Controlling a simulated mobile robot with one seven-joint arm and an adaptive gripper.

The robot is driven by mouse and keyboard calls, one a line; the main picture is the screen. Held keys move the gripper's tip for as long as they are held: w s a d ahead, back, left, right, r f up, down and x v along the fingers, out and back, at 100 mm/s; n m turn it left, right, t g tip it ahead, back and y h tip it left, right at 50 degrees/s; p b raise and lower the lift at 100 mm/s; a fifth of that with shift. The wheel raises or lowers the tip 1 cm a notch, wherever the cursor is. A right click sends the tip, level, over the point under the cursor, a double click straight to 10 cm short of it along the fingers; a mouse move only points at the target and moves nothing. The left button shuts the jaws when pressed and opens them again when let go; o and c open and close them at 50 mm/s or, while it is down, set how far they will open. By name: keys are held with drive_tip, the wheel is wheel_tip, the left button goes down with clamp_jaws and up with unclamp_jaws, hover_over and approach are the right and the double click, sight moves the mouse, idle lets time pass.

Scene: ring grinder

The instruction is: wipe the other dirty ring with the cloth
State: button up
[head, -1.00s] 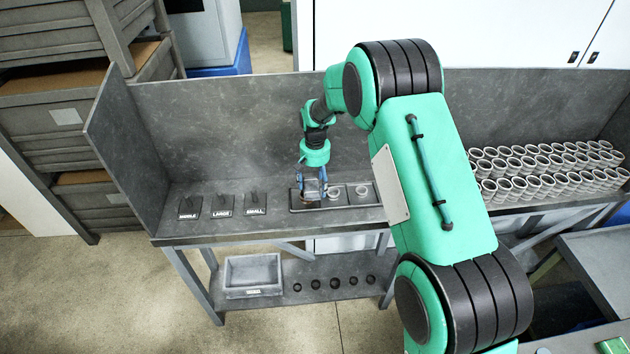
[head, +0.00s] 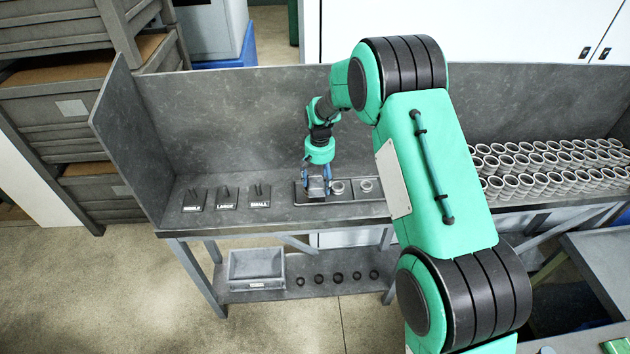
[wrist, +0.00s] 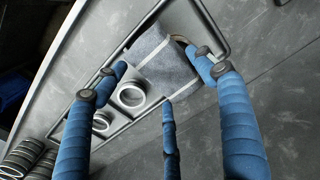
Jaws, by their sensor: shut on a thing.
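My gripper (head: 318,186) has blue fingers and is shut on a grey cloth (wrist: 168,68). It is at the left end of a dark tray (head: 297,197) on the bench. In the wrist view the cloth lies over the end compartment, and a brownish curved edge of a ring (wrist: 181,41) shows beside it. The rest of that ring is hidden by the cloth and a finger. Two pale rings stand in the other compartments, the middle one (wrist: 131,95) and the far one (wrist: 102,121). They also show in the head view (head: 338,187).
Three dark stands labelled middle, large and small (head: 227,199) are left of the tray. Rows of pale rings (head: 545,168) fill the bench's right side. A grey bin (head: 257,267) and several small dark rings (head: 338,278) are on the lower shelf. A back wall (head: 230,115) rises behind the bench.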

sight(309, 183)
drive_tip(key=a, duration=0.3)
drive_tip(key=shift+a, duration=0.3)
drive_tip(key=shift+d, duration=1.85)
drive_tip(key=shift+a, duration=1.9)
drive_tip(key=shift+d, duration=1.95)
drive_tip(key=shift+r+p, duration=1.8)
drive_tip(key=shift+r, duration=2.25)
drive_tip(key=shift+a, duration=0.15)
drive_tip(key=shift+w+a+f+p, duration=0.1)
drive_tip(key=shift+w+a+p, duration=0.25)
drive_tip(key=shift+w+a, duration=0.55)
